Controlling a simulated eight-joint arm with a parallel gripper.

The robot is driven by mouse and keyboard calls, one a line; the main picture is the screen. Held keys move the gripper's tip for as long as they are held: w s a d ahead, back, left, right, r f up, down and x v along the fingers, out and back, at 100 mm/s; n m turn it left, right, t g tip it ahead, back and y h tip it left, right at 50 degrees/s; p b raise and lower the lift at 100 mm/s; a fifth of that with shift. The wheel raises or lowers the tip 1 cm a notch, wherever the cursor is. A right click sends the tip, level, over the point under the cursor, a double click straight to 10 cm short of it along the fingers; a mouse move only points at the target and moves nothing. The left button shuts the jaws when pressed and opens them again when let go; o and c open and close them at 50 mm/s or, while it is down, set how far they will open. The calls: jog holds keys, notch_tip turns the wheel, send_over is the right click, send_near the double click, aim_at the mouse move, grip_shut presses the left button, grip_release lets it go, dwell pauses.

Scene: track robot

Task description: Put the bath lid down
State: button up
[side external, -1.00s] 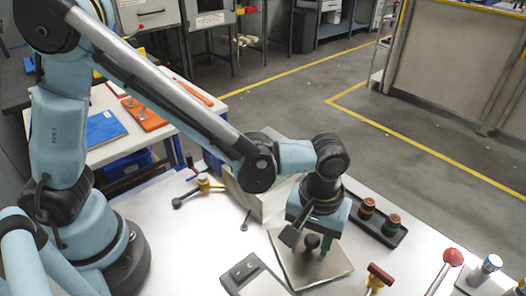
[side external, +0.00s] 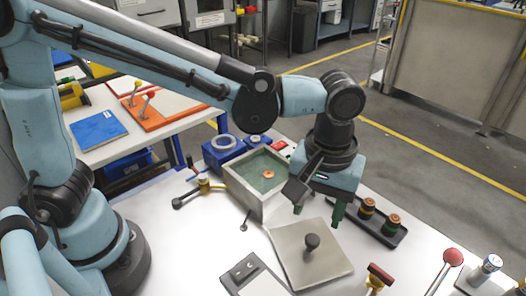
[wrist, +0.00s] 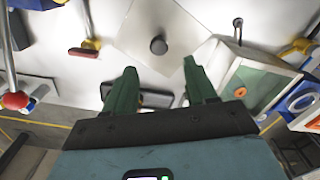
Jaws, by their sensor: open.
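The bath lid (side external: 305,262) is a flat square metal plate with a black knob (side external: 312,241) in its middle. It lies flat on the white table, in front of the bath (side external: 243,195). The bath is an open square box with green liquid and an orange piece inside. My gripper (side external: 320,208) is open and empty, above and behind the lid, clear of the knob. In the wrist view, the green fingers (wrist: 160,80) are spread apart, with the lid (wrist: 150,20) and its knob beyond their tips.
A black tray (side external: 390,238) with two spools stands right of my gripper. A red-topped tool (side external: 378,277) and a red-ball lever (side external: 452,258) are at the front right. A grey box (side external: 252,278) lies left of the lid. Blue ring-topped units (side external: 223,146) stand behind the bath.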

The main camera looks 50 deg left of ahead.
jog(key=a+r+m+t, duration=0.1)
jog(key=a+t, duration=0.1)
jog(key=a, duration=0.5)
jog(key=s+a+r+m+t, duration=0.1)
jog(key=a+t, duration=0.1)
jog(key=a, duration=0.5)
jog(key=a+r+m+t, duration=0.1)
jog(key=a+m+t, duration=0.1)
jog(key=a, duration=0.6)
jog(key=shift+s+t, duration=0.25)
jog(key=shift+t, duration=0.15)
jog(key=shift+s+a+f+m, duration=0.15)
jog(key=shift+a+m, duration=0.15)
jog(key=shift+a, duration=0.25)
